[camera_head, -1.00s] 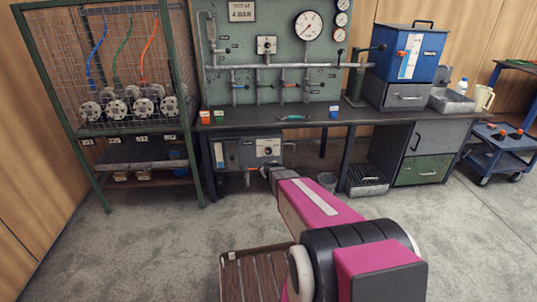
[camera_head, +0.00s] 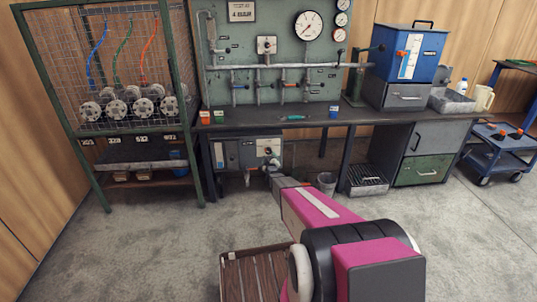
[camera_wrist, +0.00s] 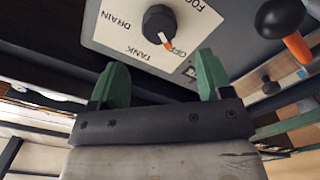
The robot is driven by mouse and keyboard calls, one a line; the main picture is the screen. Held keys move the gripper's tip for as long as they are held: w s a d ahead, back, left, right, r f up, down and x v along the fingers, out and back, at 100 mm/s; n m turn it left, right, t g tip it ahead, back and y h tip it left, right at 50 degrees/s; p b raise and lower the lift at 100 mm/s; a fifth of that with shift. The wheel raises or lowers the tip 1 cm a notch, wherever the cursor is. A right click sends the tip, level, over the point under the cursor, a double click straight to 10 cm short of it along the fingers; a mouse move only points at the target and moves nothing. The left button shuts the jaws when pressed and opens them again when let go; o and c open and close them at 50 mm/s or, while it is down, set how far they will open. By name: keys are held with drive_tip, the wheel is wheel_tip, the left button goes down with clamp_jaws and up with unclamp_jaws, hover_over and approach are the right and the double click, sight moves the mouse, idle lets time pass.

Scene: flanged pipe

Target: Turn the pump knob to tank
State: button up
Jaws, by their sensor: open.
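The pump knob (camera_wrist: 159,24) is a round black knob with an orange pointer, on a white label plate (camera_wrist: 118,33) in the wrist view. The plate appears upside down, with DRAIN, TANK, OFF and a partly cut-off word. The orange pointer is near OFF, beside TANK. My gripper (camera_wrist: 162,78) has two green fingers spread apart with nothing between them. The knob lies beyond the fingertips, roughly in line with the gap, and is not gripped. In the head view my gripper (camera_head: 272,167) is just below the pump panel (camera_head: 232,154) under the bench.
In the head view a grey bucket (camera_head: 326,182) stands on the floor right of my gripper. The bench top (camera_head: 365,116) overhangs the panel.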

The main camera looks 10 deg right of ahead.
sight(268, 152)
drive_tip(key=w, duration=0.7)
drive_tip(key=shift+d, duration=0.35)
drive_tip(key=c, duration=0.9)
